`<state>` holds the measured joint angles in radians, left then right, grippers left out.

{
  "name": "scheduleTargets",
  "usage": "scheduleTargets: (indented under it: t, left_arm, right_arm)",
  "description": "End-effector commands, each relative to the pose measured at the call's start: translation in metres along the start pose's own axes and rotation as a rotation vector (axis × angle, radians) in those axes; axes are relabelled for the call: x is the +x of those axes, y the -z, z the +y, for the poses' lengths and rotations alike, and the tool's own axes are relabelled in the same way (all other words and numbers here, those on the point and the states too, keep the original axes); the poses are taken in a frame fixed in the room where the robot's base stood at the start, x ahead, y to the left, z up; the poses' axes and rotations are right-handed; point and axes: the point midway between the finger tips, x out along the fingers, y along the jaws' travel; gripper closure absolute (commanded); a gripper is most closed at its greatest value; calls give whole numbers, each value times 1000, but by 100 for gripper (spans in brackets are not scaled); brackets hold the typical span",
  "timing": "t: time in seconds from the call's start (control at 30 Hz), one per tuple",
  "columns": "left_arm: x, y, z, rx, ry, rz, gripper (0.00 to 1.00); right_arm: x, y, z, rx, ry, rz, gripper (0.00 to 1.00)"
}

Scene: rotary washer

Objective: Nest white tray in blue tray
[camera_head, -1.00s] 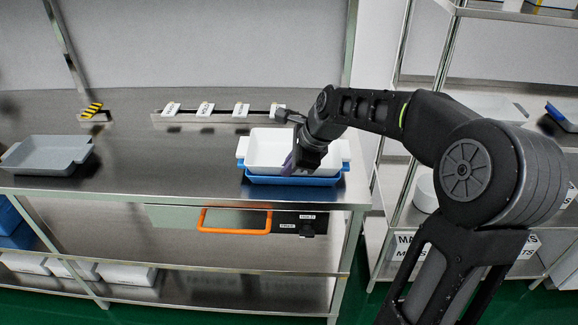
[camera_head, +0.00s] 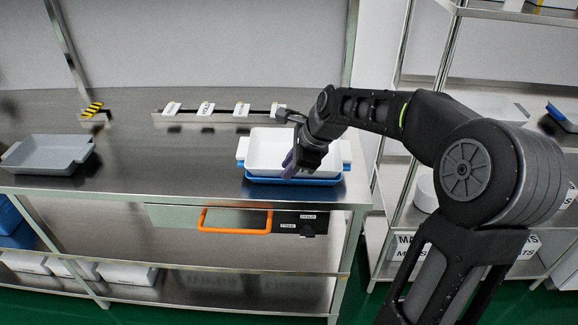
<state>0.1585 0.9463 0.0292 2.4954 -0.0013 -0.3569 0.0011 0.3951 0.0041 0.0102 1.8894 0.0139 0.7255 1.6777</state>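The white tray (camera_head: 268,149) sits in the blue tray (camera_head: 262,180) near the right end of the steel table. Only the blue tray's rim and low side show below the white one. My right gripper (camera_head: 291,168) is at the white tray's front right wall, with its fingers pointing down at the rim. The finger gap is hidden by the gripper's own body, so I cannot see whether it grips the wall. My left gripper is out of view.
A grey tray (camera_head: 47,153) stands at the table's left. A rail with labelled white cards (camera_head: 206,108) runs along the back. An orange handle (camera_head: 234,221) sticks out below the table's front edge. The table's middle is clear. Shelving (camera_head: 398,195) stands to the right.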

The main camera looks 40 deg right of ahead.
Motion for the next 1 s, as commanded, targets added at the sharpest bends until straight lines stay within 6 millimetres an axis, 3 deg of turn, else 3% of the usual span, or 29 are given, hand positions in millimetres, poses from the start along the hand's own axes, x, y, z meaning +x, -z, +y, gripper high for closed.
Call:
scheduleTargets:
  t: [0.03,0.17,0.6,1.0]
  left_arm:
    - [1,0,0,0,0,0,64]
    - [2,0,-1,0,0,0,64]
    - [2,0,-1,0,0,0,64]
    - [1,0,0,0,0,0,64]
  right_arm:
    - [6,7,9,5,-26,11,72]
    - [-3,6,8,4,-21,10,72]
    - [-74,0,2,-1,3,2,72]
    - [-80,-1,2,-2,4,0,72]
